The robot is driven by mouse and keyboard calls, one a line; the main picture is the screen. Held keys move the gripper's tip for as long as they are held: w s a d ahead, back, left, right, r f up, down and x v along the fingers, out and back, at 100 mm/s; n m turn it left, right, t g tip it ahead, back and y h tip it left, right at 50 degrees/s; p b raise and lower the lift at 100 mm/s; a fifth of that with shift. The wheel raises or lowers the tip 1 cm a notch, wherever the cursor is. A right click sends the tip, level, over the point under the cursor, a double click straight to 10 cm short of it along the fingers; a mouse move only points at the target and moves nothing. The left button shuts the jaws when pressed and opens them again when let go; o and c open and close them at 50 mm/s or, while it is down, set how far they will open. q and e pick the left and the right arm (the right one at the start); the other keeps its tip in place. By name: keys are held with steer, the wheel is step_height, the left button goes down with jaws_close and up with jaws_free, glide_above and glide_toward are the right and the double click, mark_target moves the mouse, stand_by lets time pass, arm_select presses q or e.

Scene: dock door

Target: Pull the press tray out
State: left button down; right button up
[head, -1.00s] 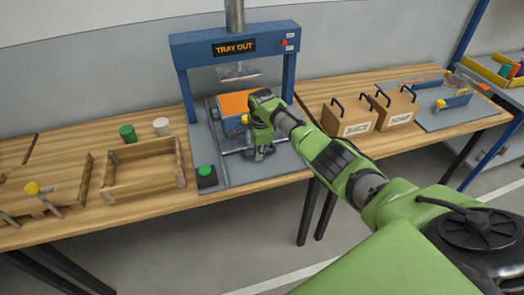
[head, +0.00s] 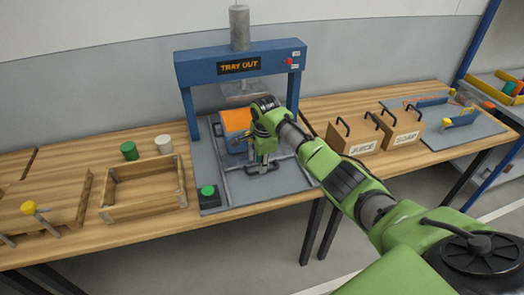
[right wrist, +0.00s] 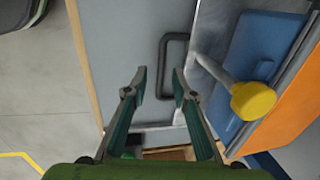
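The blue press (head: 238,66) stands on the bench with a lit "TRAY OUT" sign. A blue block with an orange top (head: 236,120) sits under its ram. My right gripper (head: 262,168) is just in front of it, pointing down over the grey plate. In the right wrist view my right gripper (right wrist: 159,74) is open and empty. A dark U-shaped handle (right wrist: 185,38) lies by its fingertips, one bar between them in the picture; I cannot tell whether they touch. My left gripper is not in view.
A lever with a yellow knob (right wrist: 252,100) is close to my right finger. A green button (head: 208,191) is at the press's front left. An open wooden box (head: 145,188) stands left, JUICE (head: 361,148) and SOAP (head: 405,137) boxes right.

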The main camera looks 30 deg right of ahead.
step_height(320, 180, up, 8)
steer(key=s, duration=0.1)
steer(key=shift+s+a, duration=0.15)
steer(key=shift+s, duration=0.15)
